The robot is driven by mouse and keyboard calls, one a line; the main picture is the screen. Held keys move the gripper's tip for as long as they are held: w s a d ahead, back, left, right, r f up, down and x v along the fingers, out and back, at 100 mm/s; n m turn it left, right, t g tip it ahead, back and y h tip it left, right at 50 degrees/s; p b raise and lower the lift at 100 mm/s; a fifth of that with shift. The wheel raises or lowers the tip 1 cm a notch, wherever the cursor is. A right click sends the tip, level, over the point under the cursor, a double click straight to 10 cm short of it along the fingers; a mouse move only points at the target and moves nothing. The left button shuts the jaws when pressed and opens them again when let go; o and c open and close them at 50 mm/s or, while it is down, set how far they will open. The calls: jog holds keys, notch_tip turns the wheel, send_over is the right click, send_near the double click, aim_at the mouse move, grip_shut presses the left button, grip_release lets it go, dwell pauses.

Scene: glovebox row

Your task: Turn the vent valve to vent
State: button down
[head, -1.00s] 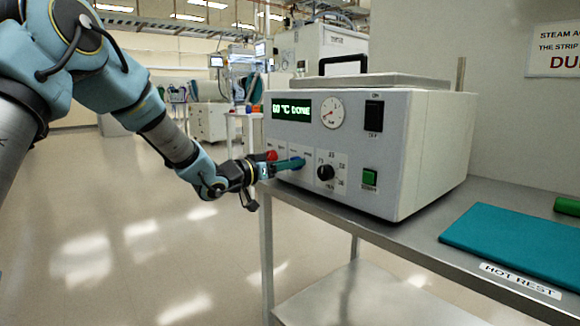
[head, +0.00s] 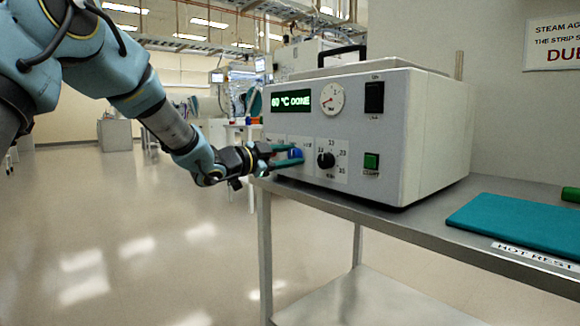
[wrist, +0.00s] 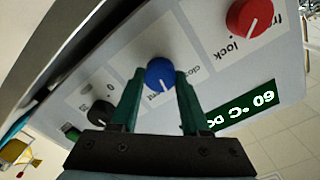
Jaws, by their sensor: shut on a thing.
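The vent valve is a blue knob (head: 295,153) on the front panel of the grey bench unit (head: 425,140). My gripper (head: 289,155) reaches it from the left, one green finger above and one below. In the wrist view the blue knob (wrist: 159,72) sits between the fingertips of my gripper (wrist: 160,78), which is shut on its sides. A white mark on the knob points down toward a partly hidden label ending in "ent". A label starting "clos" shows to its right.
In the wrist view a red knob (wrist: 250,17) labelled "lock" is nearby. A black dial (head: 326,160) and a green button (head: 371,161) are to the right. The display (head: 291,101) reads "60 °C DONE". A teal mat (head: 515,228) lies on the steel bench.

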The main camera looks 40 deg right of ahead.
jog(key=m+b, duration=0.3)
jog(key=shift+f+m, duration=0.3)
jog(key=shift+m+b, duration=1.35)
jog(key=shift+m, duration=0.05)
jog(key=shift+r, duration=0.1)
jog(key=shift+c, duration=1.9)
grip_release()
jog(key=shift+r, duration=0.1)
jog(key=a+p, duration=0.1)
jog(key=a, duration=1)
jog(key=shift+w, duration=0.25)
